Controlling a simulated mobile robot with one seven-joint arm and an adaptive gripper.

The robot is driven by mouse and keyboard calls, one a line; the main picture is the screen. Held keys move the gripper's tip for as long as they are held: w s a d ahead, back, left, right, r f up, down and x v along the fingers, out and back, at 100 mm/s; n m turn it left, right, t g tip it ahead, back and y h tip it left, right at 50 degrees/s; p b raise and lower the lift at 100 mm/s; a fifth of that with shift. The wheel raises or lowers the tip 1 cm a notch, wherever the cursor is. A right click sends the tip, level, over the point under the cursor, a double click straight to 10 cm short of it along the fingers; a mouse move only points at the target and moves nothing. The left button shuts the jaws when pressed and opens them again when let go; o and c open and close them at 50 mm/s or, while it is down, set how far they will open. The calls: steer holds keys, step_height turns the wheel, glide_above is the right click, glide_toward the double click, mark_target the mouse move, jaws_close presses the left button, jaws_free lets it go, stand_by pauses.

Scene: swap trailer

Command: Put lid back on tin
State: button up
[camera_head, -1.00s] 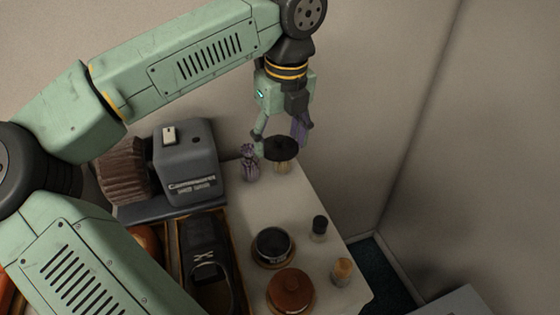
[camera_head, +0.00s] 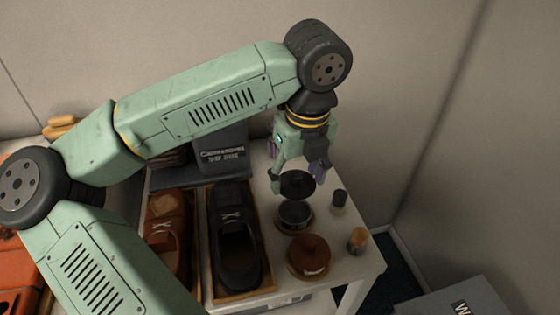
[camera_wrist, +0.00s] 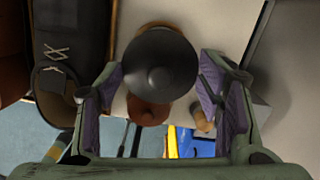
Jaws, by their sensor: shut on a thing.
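A black round lid (camera_head: 297,184) is held between the fingers of my gripper (camera_head: 298,180). In the wrist view the lid (camera_wrist: 160,65) lies between the purple finger pads of my gripper (camera_wrist: 157,95).
A brown closed tin (camera_head: 308,258) stands in front of the open tin. A black shoe (camera_head: 236,245) in a tray lies to the left. The table's right edge is close.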

steer(key=shift+s+f, duration=0.1)
steer(key=shift+f, duration=0.15)
steer(key=shift+f+b, duration=1.55)
steer(key=shift+f, duration=1.05)
steer(key=shift+f+b, duration=0.5)
steer(key=shift+b, duration=0.1)
steer(key=shift+b, duration=0.7)
steer(key=shift+f+b, duration=0.15)
steer(key=shift+b, duration=0.7)
stand_by(0.3)
steer(key=o, duration=0.9)
